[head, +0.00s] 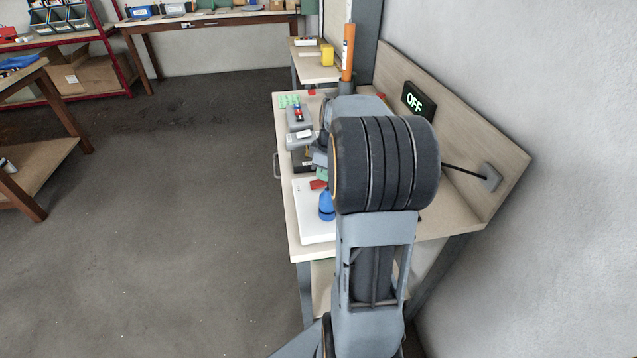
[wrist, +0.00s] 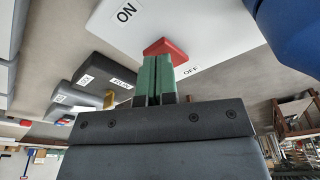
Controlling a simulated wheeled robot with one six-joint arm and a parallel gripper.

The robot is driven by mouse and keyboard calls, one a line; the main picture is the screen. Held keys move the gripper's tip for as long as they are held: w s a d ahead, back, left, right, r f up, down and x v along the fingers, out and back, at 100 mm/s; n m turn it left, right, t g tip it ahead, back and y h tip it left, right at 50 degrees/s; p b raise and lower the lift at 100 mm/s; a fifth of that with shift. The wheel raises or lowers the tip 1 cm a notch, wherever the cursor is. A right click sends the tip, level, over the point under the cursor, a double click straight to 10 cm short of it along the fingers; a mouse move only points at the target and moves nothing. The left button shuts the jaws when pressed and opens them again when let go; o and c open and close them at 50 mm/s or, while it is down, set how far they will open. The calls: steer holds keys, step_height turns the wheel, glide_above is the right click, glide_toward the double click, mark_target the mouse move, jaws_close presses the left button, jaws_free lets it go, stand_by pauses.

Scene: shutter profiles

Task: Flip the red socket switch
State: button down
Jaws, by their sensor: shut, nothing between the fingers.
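The red socket switch (wrist: 166,49) is a red rocker on a white panel (wrist: 190,25) marked ON on one side and OFF on the other, in the wrist view. My gripper (wrist: 157,62) is shut and empty, with its green fingertips right at the red switch. Whether the tips touch it I cannot tell. In the head view the red switch (head: 318,184) shows at the white panel's upper edge, beside my arm. The gripper is mostly hidden there by my arm.
A blue knob-like object (head: 327,206) stands on the white panel. Grey boxes (head: 300,118) with labels sit farther back on the bench. A black cable runs to a wall plate (head: 489,177) at the right. An orange tube (head: 347,52) stands upright behind my arm.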

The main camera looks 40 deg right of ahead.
steer(key=shift+f+b, duration=0.45)
steer(key=shift+f, duration=0.2)
steer(key=shift+r, duration=0.15)
steer(key=shift+r+p, duration=2.75)
steer(key=shift+r, duration=0.65)
steer(key=shift+a, duration=0.1)
